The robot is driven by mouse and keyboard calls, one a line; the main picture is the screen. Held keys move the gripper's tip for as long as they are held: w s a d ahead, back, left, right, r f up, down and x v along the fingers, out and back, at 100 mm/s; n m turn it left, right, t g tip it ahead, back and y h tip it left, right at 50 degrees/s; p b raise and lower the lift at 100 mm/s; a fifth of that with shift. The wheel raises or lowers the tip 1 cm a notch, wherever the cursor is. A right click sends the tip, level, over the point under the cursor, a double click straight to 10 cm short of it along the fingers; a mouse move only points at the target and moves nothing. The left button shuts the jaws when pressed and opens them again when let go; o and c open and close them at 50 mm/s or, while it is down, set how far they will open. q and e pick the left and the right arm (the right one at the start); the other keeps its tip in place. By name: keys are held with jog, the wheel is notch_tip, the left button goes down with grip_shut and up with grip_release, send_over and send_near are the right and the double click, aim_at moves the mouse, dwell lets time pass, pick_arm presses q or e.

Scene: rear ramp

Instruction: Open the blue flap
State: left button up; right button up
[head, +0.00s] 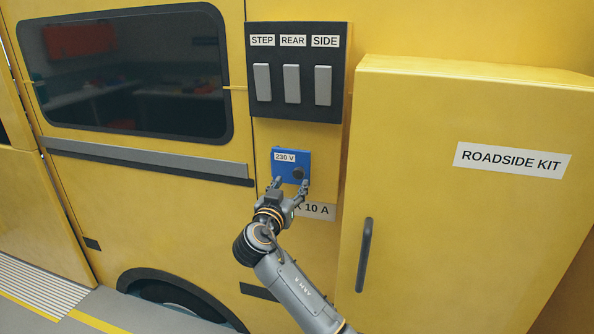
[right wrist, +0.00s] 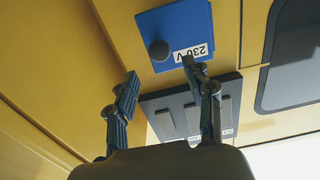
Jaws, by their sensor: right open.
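The blue flap (head: 290,160) is a small square panel on the yellow vehicle side, with a "230 V" label and a dark round knob near its lower right. It lies flat against the wall and looks shut. In the right wrist view the blue flap (right wrist: 178,32) is at the top, with its knob at its left. My right gripper (head: 290,184) is open at the flap's lower edge, its fingers spread below the knob. The right wrist view shows the two fingers (right wrist: 160,80) apart with nothing between them. I cannot tell whether they touch the flap. My left gripper is not in view.
Above the flap is a black switch panel (head: 295,112) with STEP, REAR and SIDE labels. A yellow roadside kit cabinet (head: 450,220) with a dark handle (head: 364,255) juts out at the right. A label ending "10 A" (head: 316,211) is partly behind my gripper.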

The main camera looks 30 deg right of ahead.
aim_at(298, 174)
jog(key=p+x, duration=0.1)
jog(key=x, duration=0.5)
jog(key=shift+w+d, duration=0.15)
jog(key=shift+w, duration=0.05)
grip_shut()
